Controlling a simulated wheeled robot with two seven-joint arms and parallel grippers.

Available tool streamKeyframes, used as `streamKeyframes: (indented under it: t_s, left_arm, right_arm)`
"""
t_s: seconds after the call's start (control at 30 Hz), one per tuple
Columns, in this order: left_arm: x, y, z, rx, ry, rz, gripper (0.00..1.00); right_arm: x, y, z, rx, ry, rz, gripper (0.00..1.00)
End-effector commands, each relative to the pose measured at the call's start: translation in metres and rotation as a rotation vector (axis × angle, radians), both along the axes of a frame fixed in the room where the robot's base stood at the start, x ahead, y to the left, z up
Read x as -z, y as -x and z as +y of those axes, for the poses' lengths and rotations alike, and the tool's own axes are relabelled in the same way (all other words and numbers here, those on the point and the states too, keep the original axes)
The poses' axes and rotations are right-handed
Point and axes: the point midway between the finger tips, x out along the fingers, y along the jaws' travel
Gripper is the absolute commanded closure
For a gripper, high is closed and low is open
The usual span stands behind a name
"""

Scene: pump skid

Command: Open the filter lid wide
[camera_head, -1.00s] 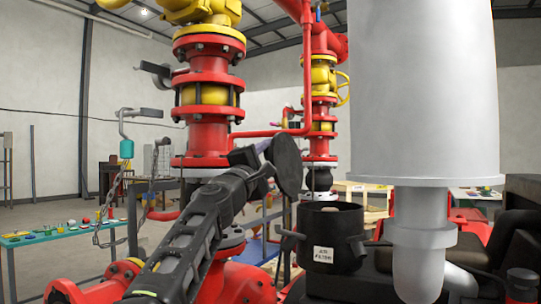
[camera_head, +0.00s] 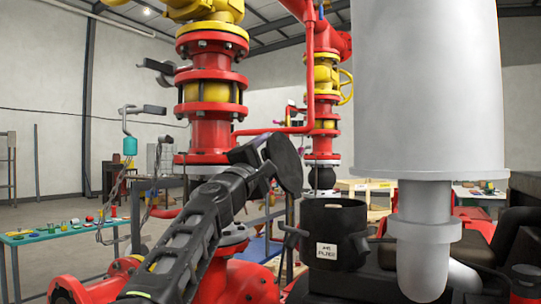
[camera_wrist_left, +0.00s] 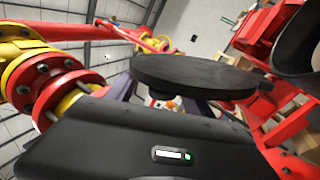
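The black filter housing (camera_head: 342,253) is an upright open-topped cylinder with a white label. The dark round lid (camera_head: 287,163) stands steeply tilted above and left of its open mouth. The hinge is not clear to see. My left gripper (camera_head: 253,153) comes in from the lower left and is at the lid's left face. In the left wrist view the lid (camera_wrist_left: 195,75) is a broad black disc just ahead of the gripper (camera_wrist_left: 172,103). The fingers stand apart beneath the disc, with a gap between them. Contact is hard to tell. My right gripper is out of view.
A big pale-grey cylinder with a bent pipe (camera_head: 428,100) stands close on the right of the housing. Red and yellow pipework (camera_head: 210,100) rises behind my left arm. A teal table (camera_head: 65,232) with small items is at far left.

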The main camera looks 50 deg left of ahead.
Motion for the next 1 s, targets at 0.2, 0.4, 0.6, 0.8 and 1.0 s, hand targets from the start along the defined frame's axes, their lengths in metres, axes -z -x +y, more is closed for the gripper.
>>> streamKeyframes:
  t_s: [0.2,0.4,0.6,0.8,1.0]
  left_arm:
    - [0.017,0.031,-0.014,0.001,-0.001,-0.002,0.41]
    - [0.025,0.053,-0.023,0.001,-0.001,0.000,0.41]
    - [0.026,0.057,-0.025,0.001,-0.001,0.000,0.41]
    - [0.026,0.057,-0.025,0.001,-0.002,0.000,0.41]
    - [0.028,0.063,-0.028,0.001,0.000,-0.001,0.41]
  right_arm:
    - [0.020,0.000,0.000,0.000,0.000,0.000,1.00]
    - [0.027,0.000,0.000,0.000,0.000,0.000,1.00]
    - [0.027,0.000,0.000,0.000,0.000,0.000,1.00]
    - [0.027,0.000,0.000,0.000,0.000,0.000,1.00]
    - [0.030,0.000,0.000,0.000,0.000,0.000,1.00]
